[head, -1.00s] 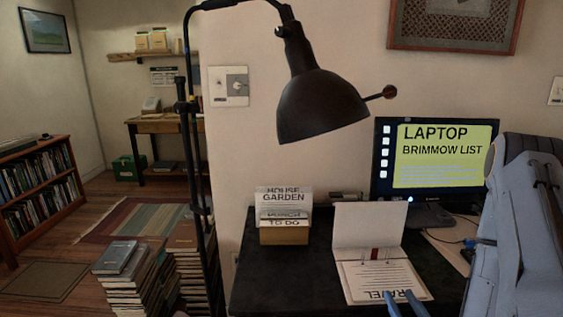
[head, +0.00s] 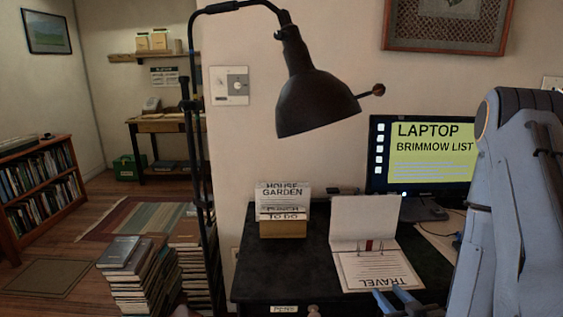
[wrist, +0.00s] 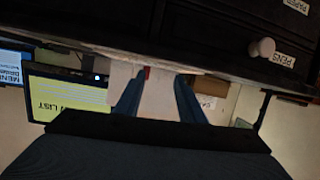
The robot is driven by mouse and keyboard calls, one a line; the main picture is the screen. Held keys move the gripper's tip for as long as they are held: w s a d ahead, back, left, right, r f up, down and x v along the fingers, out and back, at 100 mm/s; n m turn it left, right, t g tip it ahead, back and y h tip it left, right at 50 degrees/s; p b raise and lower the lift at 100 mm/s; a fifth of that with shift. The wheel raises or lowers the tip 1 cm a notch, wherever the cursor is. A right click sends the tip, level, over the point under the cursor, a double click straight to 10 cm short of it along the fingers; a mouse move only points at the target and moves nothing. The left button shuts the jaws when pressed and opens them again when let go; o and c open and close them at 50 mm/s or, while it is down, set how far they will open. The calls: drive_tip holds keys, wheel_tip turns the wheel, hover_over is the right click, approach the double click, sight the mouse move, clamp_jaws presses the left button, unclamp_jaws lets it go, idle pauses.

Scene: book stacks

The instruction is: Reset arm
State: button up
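My arm (head: 510,190) is raised at the right side of the head view. My gripper (head: 392,298) shows at the bottom, with two blue fingers apart at the front edge of the open ring binder (head: 376,272) marked TRAVEL. In the wrist view my gripper (wrist: 157,92) has its fingers spread with nothing clearly held between them. Whether the fingertips touch the binder cannot be told.
A black desk (head: 270,262) bears a monitor (head: 430,155) and a card box (head: 283,228). A black lamp (head: 315,105) hangs above it. Book piles (head: 140,280) stand left of the desk. Drawers with a round knob (wrist: 263,47) are close in the wrist view.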

drive_tip(key=shift+w+a+r+n+g, duration=0.1)
drive_tip(key=shift+w+a+n+g, duration=0.05)
drive_tip(key=shift+w+g, duration=0.25)
drive_tip(key=shift+w+a+n+g, duration=0.1)
drive_tip(key=shift+w+n+g, duration=0.05)
drive_tip(key=shift+w+g, duration=0.2)
drive_tip(key=s+a+r+m+g+h, duration=0.1)
drive_tip(key=s+a+r+g, duration=0.3)
drive_tip(key=s+r+g, duration=0.15)
drive_tip(key=s+a+r+m+g, duration=0.1)
drive_tip(key=s+a+r+g, duration=0.35)
drive_tip(key=r, duration=0.25)
drive_tip(key=s+g, duration=0.1)
drive_tip(key=s, duration=0.2)
drive_tip(key=s+f+g, duration=0.1)
drive_tip(key=s, duration=0.1)
drive_tip(key=shift+s+f+g, duration=0.1)
drive_tip(key=shift+s+g, duration=0.15)
drive_tip(key=shift+s, duration=0.15)
